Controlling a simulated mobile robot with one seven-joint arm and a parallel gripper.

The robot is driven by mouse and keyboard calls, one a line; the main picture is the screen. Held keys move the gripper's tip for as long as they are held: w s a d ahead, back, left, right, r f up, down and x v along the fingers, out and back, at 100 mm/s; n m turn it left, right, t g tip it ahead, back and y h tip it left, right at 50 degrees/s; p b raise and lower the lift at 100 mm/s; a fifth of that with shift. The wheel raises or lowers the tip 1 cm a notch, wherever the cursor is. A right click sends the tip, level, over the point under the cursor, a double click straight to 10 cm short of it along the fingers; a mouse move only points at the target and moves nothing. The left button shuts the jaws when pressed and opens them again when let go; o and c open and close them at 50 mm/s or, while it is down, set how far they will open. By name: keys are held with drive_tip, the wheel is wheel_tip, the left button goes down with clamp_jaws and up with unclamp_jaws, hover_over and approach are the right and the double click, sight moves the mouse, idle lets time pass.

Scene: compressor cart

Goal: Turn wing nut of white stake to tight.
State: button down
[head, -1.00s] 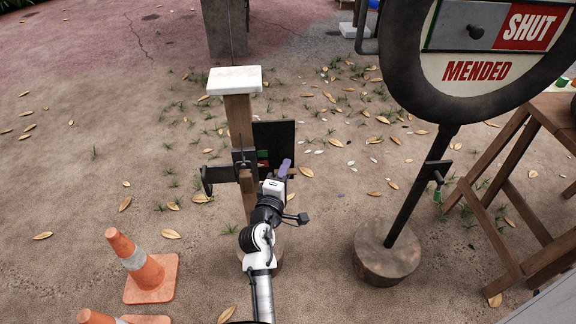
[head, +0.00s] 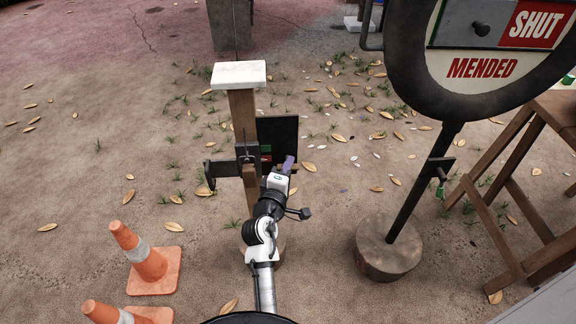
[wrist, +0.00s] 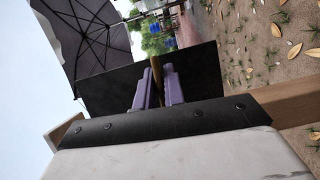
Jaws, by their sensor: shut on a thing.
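The white-topped stake is a brown wooden post (head: 243,115) with a white cap (head: 239,74), standing upright left of centre in the head view. A black plate (head: 284,133) with small green and red marks is on its right side. My gripper (head: 289,164) is at the stake, just in front of this plate. In the wrist view its purple fingers (wrist: 158,90) are closed around a thin brownish piece (wrist: 157,70), which looks like the wing nut. The black plate (wrist: 110,88) stands behind it. Most of the wing nut is hidden by the fingers, so its angle is unclear.
Two orange cones (head: 147,262) stand at the lower left. A round sign (head: 478,68) on a black pole with a round base (head: 389,254) stands to the right, beside a wooden trestle (head: 505,190). Leaf-strewn ground lies between.

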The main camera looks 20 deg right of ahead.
drive_tip(key=m+p, duration=0.2)
drive_tip(key=m+g+y+p, duration=0.1)
drive_tip(key=m+p, duration=0.1)
drive_tip(key=shift+r+y, duration=0.3)
drive_tip(key=m+y+p, duration=0.2)
drive_tip(key=m+p, duration=0.2)
drive_tip(key=p, duration=0.1)
drive_tip(key=shift+m+y+p, duration=0.3)
drive_tip(key=shift+y+p, duration=0.1)
drive_tip(key=shift+d+f+m+y+p, duration=0.1)
drive_tip(key=shift+m+y+p, duration=0.5)
drive_tip(key=shift+m+p, duration=0.25)
drive_tip(key=shift+f+m+y+p, duration=0.1)
drive_tip(key=shift+m+y+p, duration=0.2)
drive_tip(key=shift+m+y, duration=0.75)
drive_tip(key=shift+m+h, duration=0.25)
drive_tip(key=shift+m, duration=0.05)
drive_tip(key=c, duration=1.6)
unclamp_jaws()
drive_tip(key=shift+f, duration=0.1)
drive_tip(key=shift+s, duration=0.1)
